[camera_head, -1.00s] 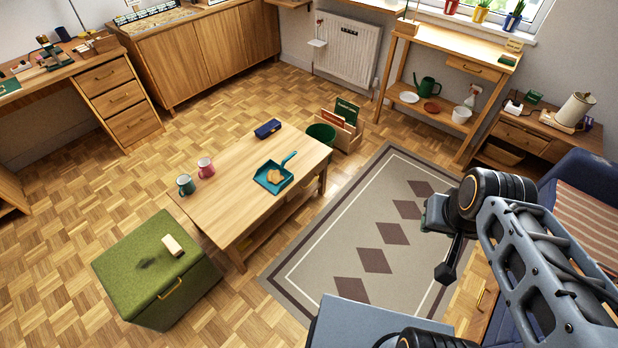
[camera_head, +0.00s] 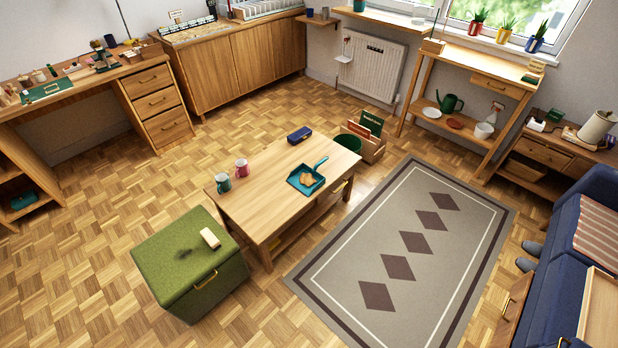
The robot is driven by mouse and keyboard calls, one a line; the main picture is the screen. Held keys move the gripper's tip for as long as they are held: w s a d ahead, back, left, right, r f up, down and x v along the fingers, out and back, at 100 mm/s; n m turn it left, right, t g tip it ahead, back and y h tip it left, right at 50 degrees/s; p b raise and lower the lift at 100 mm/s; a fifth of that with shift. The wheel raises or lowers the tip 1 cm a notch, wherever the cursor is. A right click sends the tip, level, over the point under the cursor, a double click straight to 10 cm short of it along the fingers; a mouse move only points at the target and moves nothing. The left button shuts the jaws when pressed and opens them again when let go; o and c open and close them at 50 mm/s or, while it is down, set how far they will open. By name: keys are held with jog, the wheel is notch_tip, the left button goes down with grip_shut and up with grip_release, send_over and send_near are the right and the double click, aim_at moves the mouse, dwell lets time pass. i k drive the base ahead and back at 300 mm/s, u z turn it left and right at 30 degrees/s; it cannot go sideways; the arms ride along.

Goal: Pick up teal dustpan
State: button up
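The teal dustpan (camera_head: 304,181) lies on the wooden coffee table (camera_head: 262,205), near its right edge. Its handle points up and to the right, toward the table's far right corner. A small tan piece that looks like bread or a sponge lies in its pan. My gripper and arm are out of this view, so I cannot see whether the gripper is open or shut.
A green storage ottoman (camera_head: 187,262) stands at the near left. The patterned rug (camera_head: 350,270) right of the table is clear. A blue sofa (camera_head: 568,265) is at the right.

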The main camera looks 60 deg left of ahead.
aim_at(306, 180)
jog(key=u, duration=0.55)
jog(key=i, duration=1.7)
jog(key=u, duration=1.2)
jog(key=i, duration=1.25)
jog(key=u, duration=1.7)
jog(key=i, duration=0.5)
jog(key=u, duration=0.4)
